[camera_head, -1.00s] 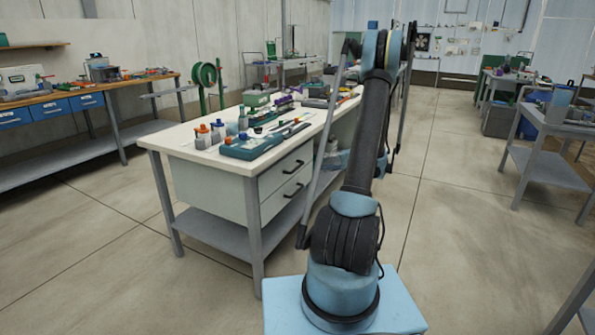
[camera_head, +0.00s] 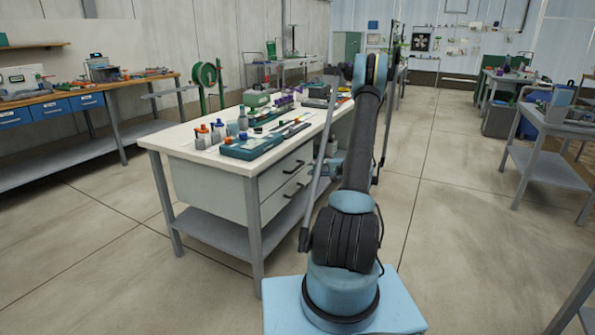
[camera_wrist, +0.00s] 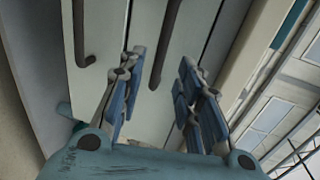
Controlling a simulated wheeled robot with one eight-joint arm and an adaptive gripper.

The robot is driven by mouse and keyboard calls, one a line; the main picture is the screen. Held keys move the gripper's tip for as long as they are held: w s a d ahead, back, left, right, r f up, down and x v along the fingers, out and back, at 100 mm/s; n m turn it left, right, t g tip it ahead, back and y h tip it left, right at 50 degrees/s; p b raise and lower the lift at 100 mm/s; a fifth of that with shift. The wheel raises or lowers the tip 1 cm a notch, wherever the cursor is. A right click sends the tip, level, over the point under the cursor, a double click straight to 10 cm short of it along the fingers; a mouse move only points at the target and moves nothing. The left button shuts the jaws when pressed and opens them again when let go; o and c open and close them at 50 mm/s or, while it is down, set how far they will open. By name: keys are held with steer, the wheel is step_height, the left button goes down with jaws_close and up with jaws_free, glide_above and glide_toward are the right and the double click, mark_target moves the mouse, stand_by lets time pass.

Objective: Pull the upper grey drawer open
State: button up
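The upper grey drawer (camera_head: 275,178) is at the near right end of the workbench, its front flush with the cabinet. Its dark bar handle (camera_head: 294,168) shows in the head view. In the wrist view the upper drawer's front (camera_wrist: 190,35) lies tilted, with its handle (camera_wrist: 166,45) pointing down between the fingers. My gripper (camera_wrist: 160,85) is open and empty. The handle appears beyond the fingertips; I cannot tell whether they touch it. The lower drawer's handle (camera_wrist: 80,35) is left of the fingers.
The bench top (camera_head: 185,142) carries bottles, a teal tray (camera_head: 250,148) and small tools. A grey lower shelf (camera_head: 215,232) is under the drawers. Another grey table (camera_head: 545,168) stands at the right. The floor between them is clear.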

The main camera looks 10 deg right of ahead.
mark_target(298, 167)
steer(key=x, duration=0.8)
steer(key=shift+w+a, duration=0.2)
steer(key=shift+a, duration=0.1)
jaws_close()
